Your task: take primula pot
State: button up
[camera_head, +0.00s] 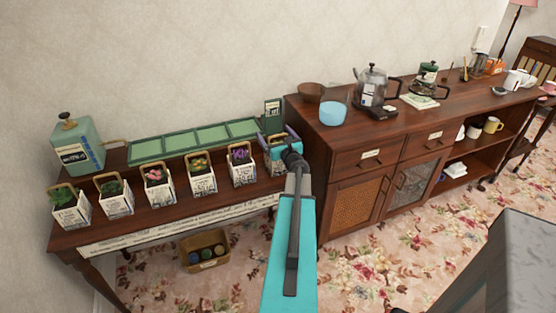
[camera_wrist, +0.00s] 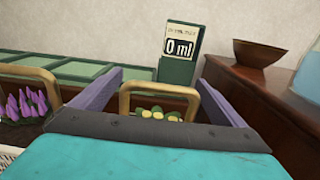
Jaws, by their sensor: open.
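My gripper (camera_head: 277,136) is open at the right end of the row of flower pots on the wooden side table. In the wrist view its two purple fingers (camera_wrist: 157,84) stand on either side of a pot's tan arched handle (camera_wrist: 160,88). Pale yellow flowers (camera_wrist: 158,114) show under that handle. This rightmost pot (camera_head: 280,163) is partly hidden by my gripper in the head view. Its label is unreadable, so I cannot confirm that it is the primula pot. I cannot tell whether the fingers touch the handle.
A pot with purple flowers (camera_head: 241,167) stands close on the left, with several more pots beyond. Green trays (camera_head: 197,139) and a "0 ml" display (camera_wrist: 180,52) are behind. The taller wooden cabinet (camera_head: 335,142) with a brown bowl (camera_head: 311,92) is close on the right.

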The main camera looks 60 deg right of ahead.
dwell(0.3)
jog(key=c, duration=1.7)
jog(key=shift+r, duration=0.2)
